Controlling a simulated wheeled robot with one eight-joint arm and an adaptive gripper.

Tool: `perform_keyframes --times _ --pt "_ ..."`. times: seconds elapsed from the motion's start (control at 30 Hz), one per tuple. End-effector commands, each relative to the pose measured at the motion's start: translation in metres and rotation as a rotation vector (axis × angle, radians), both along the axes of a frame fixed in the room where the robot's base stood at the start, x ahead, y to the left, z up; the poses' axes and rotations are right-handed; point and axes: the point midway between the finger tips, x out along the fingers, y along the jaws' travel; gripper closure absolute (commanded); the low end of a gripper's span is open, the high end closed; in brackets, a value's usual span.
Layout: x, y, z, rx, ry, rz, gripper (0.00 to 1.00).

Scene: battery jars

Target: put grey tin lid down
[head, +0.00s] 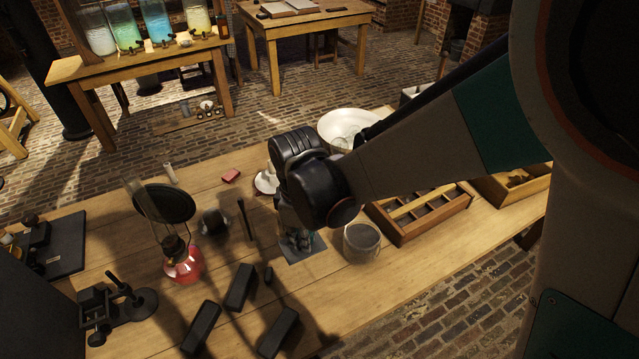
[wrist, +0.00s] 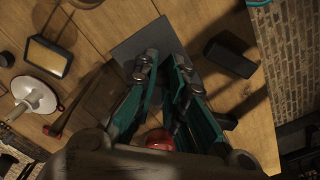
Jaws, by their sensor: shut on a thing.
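My gripper (head: 300,238) hangs low over the dark grey square mat (head: 304,251) on the wooden bench, its fingers pointing down. In the wrist view my gripper (wrist: 160,68) shows two dark and teal fingers, with the grey square mat (wrist: 132,48) beyond their tips. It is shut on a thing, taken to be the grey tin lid. The lid cannot be made out clearly; the fingers and the dim light hide it. Whether it touches the mat I cannot tell. A round grey-topped container (head: 362,240) stands just right of the mat.
A wooden compartment tray (head: 420,228) stands to the right, a white bowl (head: 345,125) behind. A red lamp (head: 183,265) with a glass chimney stands left. Dark blocks (head: 240,287) lie in front left; one block (wrist: 230,55) is near the fingers in the wrist view.

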Motion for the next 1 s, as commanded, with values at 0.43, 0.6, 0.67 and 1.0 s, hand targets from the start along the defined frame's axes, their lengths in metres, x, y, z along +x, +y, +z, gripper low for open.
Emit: perform_keyframes --times 0.43,0.6,0.67,1.0 --pt "0.002 0.0 -0.104 0.0 0.0 0.0 1.0" --pt "0.002 0.0 -0.114 0.0 0.0 0.0 1.0" --pt "0.002 0.0 -0.117 0.0 0.0 0.0 1.0" --pt "0.002 0.0 -0.157 0.0 0.0 0.0 1.0"
